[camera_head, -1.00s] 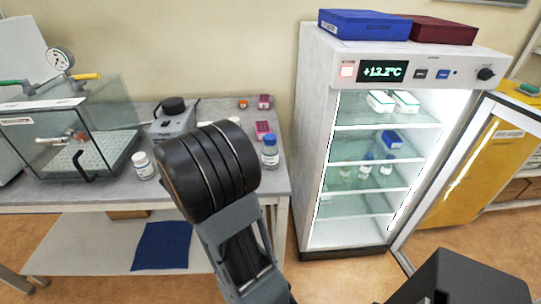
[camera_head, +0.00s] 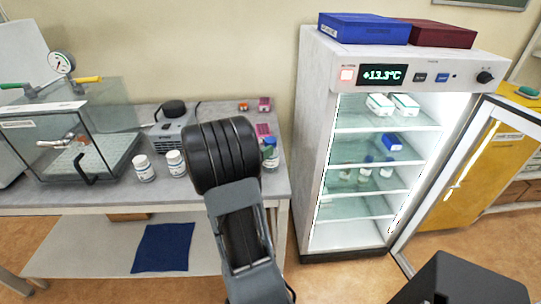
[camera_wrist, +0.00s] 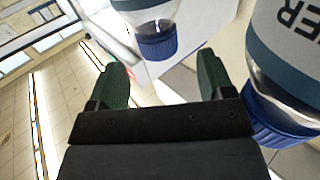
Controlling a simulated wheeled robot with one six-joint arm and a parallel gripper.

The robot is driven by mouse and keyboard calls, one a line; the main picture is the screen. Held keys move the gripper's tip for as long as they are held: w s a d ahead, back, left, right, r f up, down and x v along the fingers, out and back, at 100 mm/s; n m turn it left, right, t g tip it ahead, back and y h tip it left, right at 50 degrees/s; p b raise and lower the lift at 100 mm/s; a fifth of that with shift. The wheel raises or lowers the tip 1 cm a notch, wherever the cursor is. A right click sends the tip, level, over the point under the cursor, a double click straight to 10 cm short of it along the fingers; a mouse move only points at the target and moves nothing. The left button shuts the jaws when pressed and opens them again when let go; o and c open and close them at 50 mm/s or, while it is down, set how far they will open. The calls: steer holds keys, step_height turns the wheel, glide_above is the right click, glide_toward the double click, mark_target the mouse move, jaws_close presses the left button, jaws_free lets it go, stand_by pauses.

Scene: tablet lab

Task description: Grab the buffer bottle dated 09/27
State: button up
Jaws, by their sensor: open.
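My gripper (camera_wrist: 160,62) is open, with its two green fingers apart in the wrist view. A clear bottle with a blue cap (camera_wrist: 156,40) appears between and beyond the fingertips, upside down in that picture. I cannot tell whether the fingers touch it. A nearer blue-capped bottle (camera_wrist: 285,85) stands at the right, outside the fingers, its label showing only "ER". No date is readable. In the head view, a blue-capped bottle (camera_head: 271,157) stands at the bench's right end, partly hidden by my arm. My fingers are mostly hidden there.
White-capped bottles (camera_head: 144,170) stand on the bench (camera_head: 100,197) left of my arm. A glass chamber (camera_head: 70,150) is further left. Pink items (camera_head: 263,130) lie behind. The open fridge (camera_head: 312,150) on the right holds several blue-capped bottles (camera_head: 366,168) and boxes.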

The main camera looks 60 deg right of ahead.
mark_target(266, 143)
steer(key=x, duration=0.5)
jaws_close()
stand_by(0.7)
